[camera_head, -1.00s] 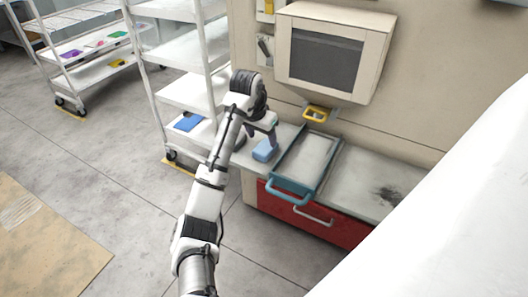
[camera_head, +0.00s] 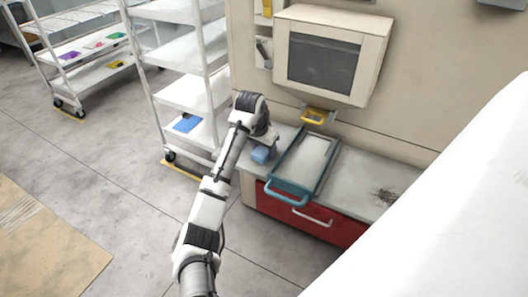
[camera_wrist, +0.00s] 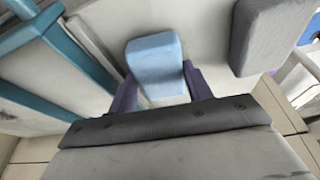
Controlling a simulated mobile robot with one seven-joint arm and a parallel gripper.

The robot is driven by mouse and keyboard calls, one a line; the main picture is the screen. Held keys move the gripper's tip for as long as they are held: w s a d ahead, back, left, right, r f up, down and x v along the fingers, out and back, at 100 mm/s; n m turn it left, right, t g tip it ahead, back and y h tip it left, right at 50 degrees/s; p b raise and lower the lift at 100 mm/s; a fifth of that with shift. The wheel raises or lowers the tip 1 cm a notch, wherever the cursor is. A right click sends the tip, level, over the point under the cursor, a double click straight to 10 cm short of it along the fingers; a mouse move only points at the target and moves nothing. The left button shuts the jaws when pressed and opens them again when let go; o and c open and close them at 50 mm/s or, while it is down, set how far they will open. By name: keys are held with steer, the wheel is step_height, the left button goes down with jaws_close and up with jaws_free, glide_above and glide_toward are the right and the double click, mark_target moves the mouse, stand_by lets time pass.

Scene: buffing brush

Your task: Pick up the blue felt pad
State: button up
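The blue felt pad (camera_head: 261,154) is a light blue block on the grey counter, left of the teal-framed tray. In the wrist view the pad (camera_wrist: 155,62) lies between the two dark purple fingers of my gripper (camera_wrist: 160,82). The fingers are spread, one on each side of the pad; whether they touch it is not clear. In the head view my gripper (camera_head: 266,141) is low over the counter, just above the pad, and my wrist hides part of it.
A teal-framed tray (camera_head: 277,184) lies right of the pad. A grey block (camera_wrist: 270,35) is right of the pad in the wrist view. A white shelf cart (camera_head: 190,95) stands to the left, with a blue item (camera_head: 187,122). A wall box (camera_head: 332,55) hangs behind.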

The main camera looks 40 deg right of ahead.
steer(key=shift+c, duration=1)
